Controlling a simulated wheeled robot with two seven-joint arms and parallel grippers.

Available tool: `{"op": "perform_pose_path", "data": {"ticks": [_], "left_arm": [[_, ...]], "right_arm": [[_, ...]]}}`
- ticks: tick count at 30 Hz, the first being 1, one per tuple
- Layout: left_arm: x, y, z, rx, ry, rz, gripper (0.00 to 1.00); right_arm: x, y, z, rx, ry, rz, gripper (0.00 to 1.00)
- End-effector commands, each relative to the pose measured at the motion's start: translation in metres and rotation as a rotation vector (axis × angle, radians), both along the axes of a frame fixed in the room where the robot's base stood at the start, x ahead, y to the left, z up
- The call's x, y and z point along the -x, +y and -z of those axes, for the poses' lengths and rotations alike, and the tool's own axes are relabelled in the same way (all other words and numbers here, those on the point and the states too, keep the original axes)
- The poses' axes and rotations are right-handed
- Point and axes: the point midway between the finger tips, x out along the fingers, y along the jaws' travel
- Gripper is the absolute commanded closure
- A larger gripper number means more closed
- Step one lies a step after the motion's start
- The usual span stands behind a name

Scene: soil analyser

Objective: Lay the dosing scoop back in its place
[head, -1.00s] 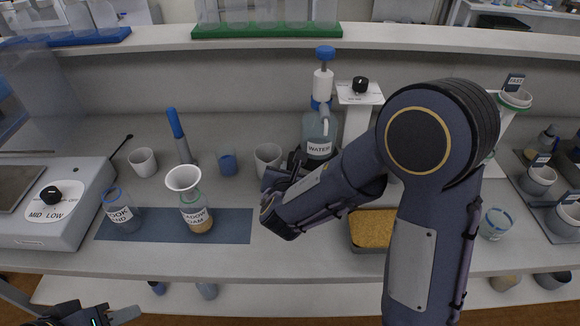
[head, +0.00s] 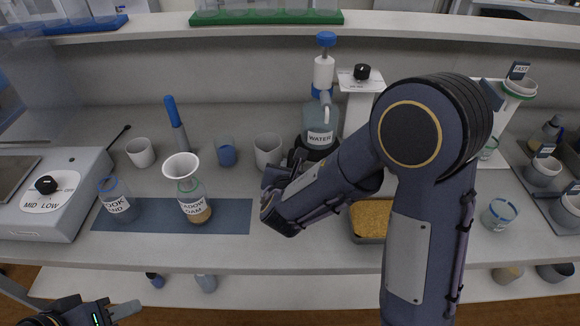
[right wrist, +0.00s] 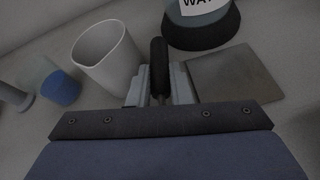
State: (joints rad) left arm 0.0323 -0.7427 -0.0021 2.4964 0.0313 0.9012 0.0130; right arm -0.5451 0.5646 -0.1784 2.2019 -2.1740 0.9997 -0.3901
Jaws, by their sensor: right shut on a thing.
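My right gripper (right wrist: 158,92) is shut on a slim black handle, which I take to be the dosing scoop (right wrist: 158,62). The handle stands up between the two grey fingers, and the scoop's other end is hidden.
A white cup (head: 268,150) stands close to my right gripper, with the water bottle (head: 320,125) to its right. A funnelled bottle (head: 193,200) and another bottle (head: 118,200) stand on a blue mat (head: 237,215). A tray of yellow grains (head: 371,217) sits beside my arm.

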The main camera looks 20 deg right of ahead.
Motion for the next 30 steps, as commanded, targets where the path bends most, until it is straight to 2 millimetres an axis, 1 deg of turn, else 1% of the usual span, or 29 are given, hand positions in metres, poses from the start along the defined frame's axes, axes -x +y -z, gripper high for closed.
{"op": "perform_pose_path", "data": {"ticks": [14, 15, 20, 27, 30], "left_arm": [[0.0000, 0.0000, 0.0108, 0.000, 0.000, 0.000, 0.64], [0.0000, 0.0000, 0.0093, 0.000, 0.000, 0.000, 0.64], [0.0000, 0.0000, 0.0092, 0.000, 0.000, 0.000, 0.64], [0.0000, 0.0000, 0.0092, 0.000, 0.000, 0.000, 0.64], [0.0000, 0.0000, 0.0092, 0.000, 0.000, 0.000, 0.64]], "right_arm": [[-0.0001, 0.0000, 0.0091, -0.001, 0.000, 0.000, 1.00], [-0.0002, 0.0001, 0.0078, -0.001, 0.000, 0.000, 0.77], [0.0000, 0.0000, 0.0078, -0.001, 0.000, 0.000, 0.57], [0.0002, 0.0002, 0.0080, 0.000, 0.000, 0.000, 0.57], [0.0043, 0.0021, 0.0057, -0.001, -0.001, -0.001, 0.57]]}}
